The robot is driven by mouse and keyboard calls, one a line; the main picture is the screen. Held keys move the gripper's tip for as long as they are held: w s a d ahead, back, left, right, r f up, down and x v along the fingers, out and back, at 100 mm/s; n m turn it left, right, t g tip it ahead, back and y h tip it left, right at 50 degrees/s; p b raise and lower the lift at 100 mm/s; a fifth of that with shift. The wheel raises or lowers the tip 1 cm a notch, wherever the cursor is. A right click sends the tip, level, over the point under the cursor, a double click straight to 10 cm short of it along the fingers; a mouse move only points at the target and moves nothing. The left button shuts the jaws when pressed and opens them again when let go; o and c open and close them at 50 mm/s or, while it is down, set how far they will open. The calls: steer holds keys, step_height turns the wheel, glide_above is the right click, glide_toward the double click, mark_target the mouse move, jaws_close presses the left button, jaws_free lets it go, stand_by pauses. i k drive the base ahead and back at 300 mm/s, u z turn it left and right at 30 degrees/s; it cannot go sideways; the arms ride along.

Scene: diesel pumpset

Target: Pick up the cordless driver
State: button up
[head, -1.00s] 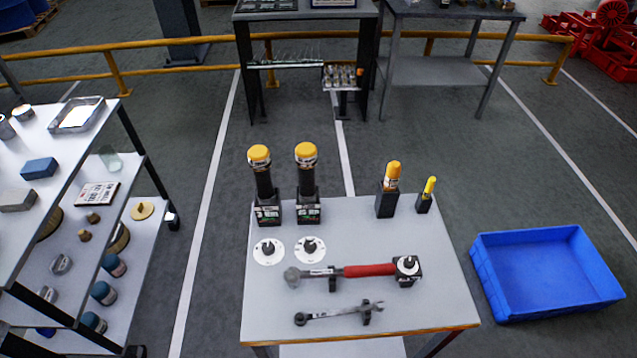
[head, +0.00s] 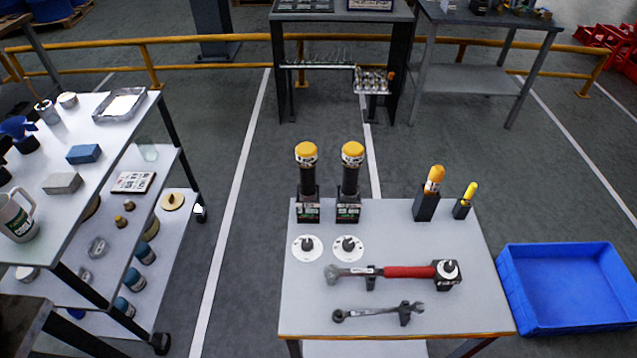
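I cannot tell for sure which thing is the cordless driver. Two alike black upright tools with yellow tops stand at the back left of the grey table (head: 420,312): a left one (head: 307,180) and a right one (head: 350,180). Each has a block-like black base with a green and white label. Further right stand a yellow-topped piece in a black holder (head: 427,205) and a smaller yellow-handled one (head: 464,207). My gripper is not in view.
White discs (head: 307,248), a red-handled tool (head: 408,272) and a wrench (head: 380,313) lie nearer on the table. A blue crate (head: 568,326) is at its right. A stocked shelf cart (head: 48,213) stands left. A yellow rail (head: 220,40) and workbenches are behind. Floor is open between cart and table.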

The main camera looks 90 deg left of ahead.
mark_target(353, 153)
steer(key=u, duration=2)
steer(key=k, duration=0.1)
steer(key=u, duration=1.9)
